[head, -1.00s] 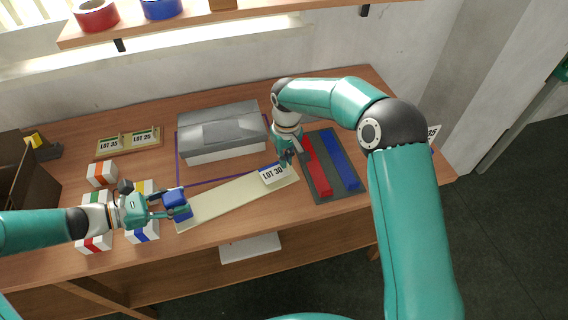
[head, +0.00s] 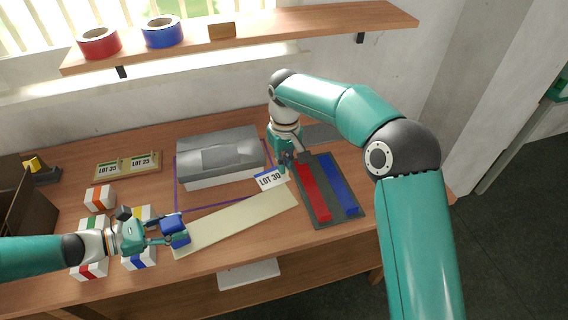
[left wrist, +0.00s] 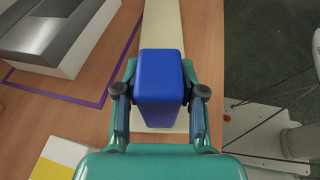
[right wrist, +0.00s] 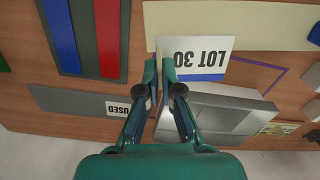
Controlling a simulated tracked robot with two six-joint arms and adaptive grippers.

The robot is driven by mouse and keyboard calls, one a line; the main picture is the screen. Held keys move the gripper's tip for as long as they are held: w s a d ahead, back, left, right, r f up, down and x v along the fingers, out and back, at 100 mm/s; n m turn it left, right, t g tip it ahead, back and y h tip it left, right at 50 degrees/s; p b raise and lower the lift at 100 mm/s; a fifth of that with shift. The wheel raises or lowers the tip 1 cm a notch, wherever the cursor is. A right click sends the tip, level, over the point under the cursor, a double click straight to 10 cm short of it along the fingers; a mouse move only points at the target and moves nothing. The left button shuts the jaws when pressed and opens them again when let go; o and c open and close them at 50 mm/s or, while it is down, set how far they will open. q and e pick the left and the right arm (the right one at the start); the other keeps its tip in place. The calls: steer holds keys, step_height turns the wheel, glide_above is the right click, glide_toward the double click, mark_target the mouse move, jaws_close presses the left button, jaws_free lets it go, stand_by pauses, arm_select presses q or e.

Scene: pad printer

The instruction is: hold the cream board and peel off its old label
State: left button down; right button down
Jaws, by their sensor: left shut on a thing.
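The long cream board (head: 235,222) lies on the table, bare along its visible top. My left gripper (head: 172,232) is shut on a blue block (left wrist: 160,72), which sits over the board's left end and hides part of it. The white label reading LOT 30 (head: 269,180), with a blue stripe, is beyond the board's right end. My right gripper (right wrist: 160,68) is shut on the label's edge. In the right wrist view the label (right wrist: 192,52) overlaps the board's edge, apparently lifted from it.
A dark mat with a red bar (head: 312,190) and a blue bar (head: 338,183) lies right of the board. A grey-lidded machine (head: 218,150) stands behind it. Several white boxes with coloured bands (head: 98,198) are at left. A USED plate (right wrist: 116,108) lies beyond the mat.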

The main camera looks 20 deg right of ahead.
arm_select(q)
steer(key=shift+f, duration=0.3)
steer(key=c, duration=1)
jaws_free()
arm_select(e)
steer(key=shift+f, duration=0.1)
arm_select(q)
steer(key=o, duration=0.4)
arm_select(e)
steer(key=shift+w, duration=0.1)
arm_select(q)
steer(key=shift+r, duration=0.1)
steer(key=v, duration=1.2)
